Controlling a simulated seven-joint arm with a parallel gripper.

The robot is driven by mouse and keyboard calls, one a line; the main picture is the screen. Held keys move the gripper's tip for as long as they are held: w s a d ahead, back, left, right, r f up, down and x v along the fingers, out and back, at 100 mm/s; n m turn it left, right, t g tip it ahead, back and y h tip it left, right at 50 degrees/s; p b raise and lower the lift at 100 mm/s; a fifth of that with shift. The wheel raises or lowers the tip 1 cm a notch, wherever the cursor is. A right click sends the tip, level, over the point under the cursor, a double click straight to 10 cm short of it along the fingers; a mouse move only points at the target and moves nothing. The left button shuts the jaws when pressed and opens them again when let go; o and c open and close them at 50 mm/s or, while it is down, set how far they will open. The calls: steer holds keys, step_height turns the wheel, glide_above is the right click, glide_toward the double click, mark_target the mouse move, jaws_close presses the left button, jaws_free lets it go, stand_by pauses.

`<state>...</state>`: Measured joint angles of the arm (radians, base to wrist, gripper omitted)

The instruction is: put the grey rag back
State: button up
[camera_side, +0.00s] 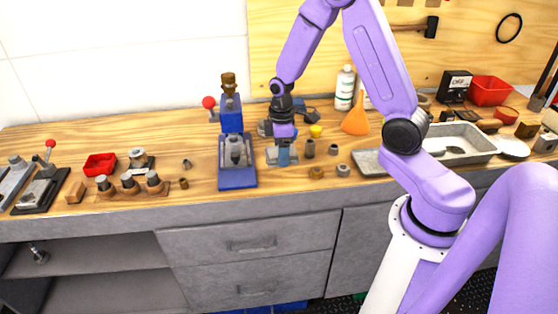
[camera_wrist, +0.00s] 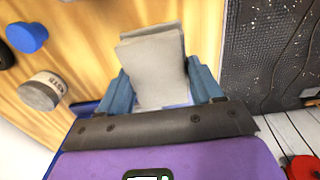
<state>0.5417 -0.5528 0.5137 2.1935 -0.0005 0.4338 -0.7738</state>
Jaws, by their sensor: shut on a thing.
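The grey rag (camera_wrist: 152,62) shows in the wrist view as a flat, folded, layered light-grey piece between the two blue fingers of my gripper (camera_wrist: 160,84). The fingers are shut on it, one at each side, and it extends beyond the fingertips. In the side view my gripper (camera_side: 284,156) points down low over the bench, just right of the blue press. A grey patch beside the fingertips there looks like the rag (camera_side: 273,157). I cannot tell whether it touches the bench top.
A blue press (camera_side: 237,178) with a red knob stands close left of my gripper. Small metal parts (camera_side: 309,149) and a yellow item (camera_side: 316,131) stand close right. An orange funnel (camera_side: 355,122), a white bottle (camera_side: 345,88) and a metal tray (camera_side: 455,140) are farther right.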

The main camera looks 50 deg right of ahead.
mark_target(279, 170)
steer(key=shift+w+f, duration=0.3)
steer(key=shift+f, duration=0.05)
steer(key=shift+w+f, duration=0.2)
steer(key=shift+f, duration=1.55)
steer(key=shift+f, duration=0.15)
steer(key=o, duration=0.9)
steer(key=shift+o, duration=0.2)
